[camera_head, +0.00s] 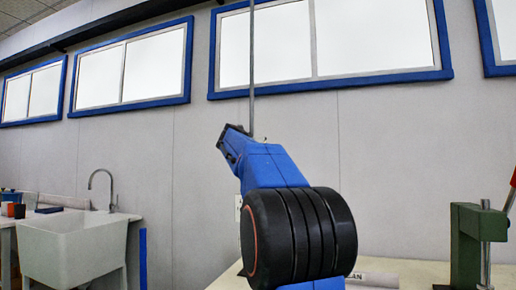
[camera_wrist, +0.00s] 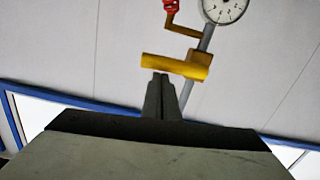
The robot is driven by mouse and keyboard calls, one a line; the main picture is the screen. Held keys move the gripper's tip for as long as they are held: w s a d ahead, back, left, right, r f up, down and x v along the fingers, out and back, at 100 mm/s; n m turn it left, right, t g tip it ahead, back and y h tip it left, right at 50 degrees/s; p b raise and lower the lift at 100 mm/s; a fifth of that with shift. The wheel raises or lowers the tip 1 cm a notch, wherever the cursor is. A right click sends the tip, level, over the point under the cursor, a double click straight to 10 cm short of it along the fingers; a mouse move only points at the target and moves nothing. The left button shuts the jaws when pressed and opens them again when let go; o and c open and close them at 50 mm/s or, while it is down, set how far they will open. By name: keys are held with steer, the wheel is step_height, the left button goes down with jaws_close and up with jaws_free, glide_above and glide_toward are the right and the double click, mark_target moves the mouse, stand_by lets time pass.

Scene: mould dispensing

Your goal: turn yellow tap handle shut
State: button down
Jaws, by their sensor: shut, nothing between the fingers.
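The yellow tap handle (camera_wrist: 176,67) shows in the wrist view as a thick yellow bar lying across a grey pipe (camera_wrist: 203,55). My gripper (camera_wrist: 161,78) is shut and empty. Its fingertips lie right at the lower edge of the bar's left half in the picture; I cannot tell whether they touch it. In the head view the handle and my gripper's fingers do not show, and my own arm stands in the middle in front of the wall. A thin upright pipe (camera_head: 252,60) rises above the arm there.
In the wrist view a round dial gauge (camera_wrist: 224,8), an ochre elbow (camera_wrist: 183,28) and a red coiled part (camera_wrist: 170,5) sit near the handle. In the head view a green press (camera_head: 466,245) stands on the pale table (camera_head: 415,272) at right; a white sink (camera_head: 72,250) is at left.

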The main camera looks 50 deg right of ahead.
steer(key=shift+s+f, duration=0.1)
steer(key=shift+f, duration=0.15)
stand_by(0.4)
steer(key=s+a+r, duration=0.4)
steer(key=a, duration=0.6)
steer(key=shift+r, duration=0.25)
steer(key=s+a+f+n+y, duration=0.2)
steer(key=a+f+y, duration=0.1)
steer(key=a+f, duration=0.55)
steer(key=s+a+f+n+y, duration=0.25)
steer(key=a+f, duration=0.25)
steer(key=f, duration=0.7)
steer(key=s+a+f+n+y, duration=0.25)
steer(key=a+f, duration=0.35)
steer(key=f, duration=0.4)
steer(key=s+a+f+n+y, duration=0.1)
steer(key=s+a+f+y, duration=0.1)
steer(key=s+a+f, duration=0.4)
steer(key=s+a+f+n+g+y, duration=0.1)
steer(key=s+a+f, duration=0.4)
steer(key=f, duration=0.9)
steer(key=s+a+f+n+y, duration=0.3)
steer(key=s+a+f+y, duration=0.2)
steer(key=a+f, duration=0.3)
steer(key=shift+s+a+f+g, duration=0.4)
steer(key=shift+s+f, duration=0.4)
steer(key=shift+f, duration=0.1)
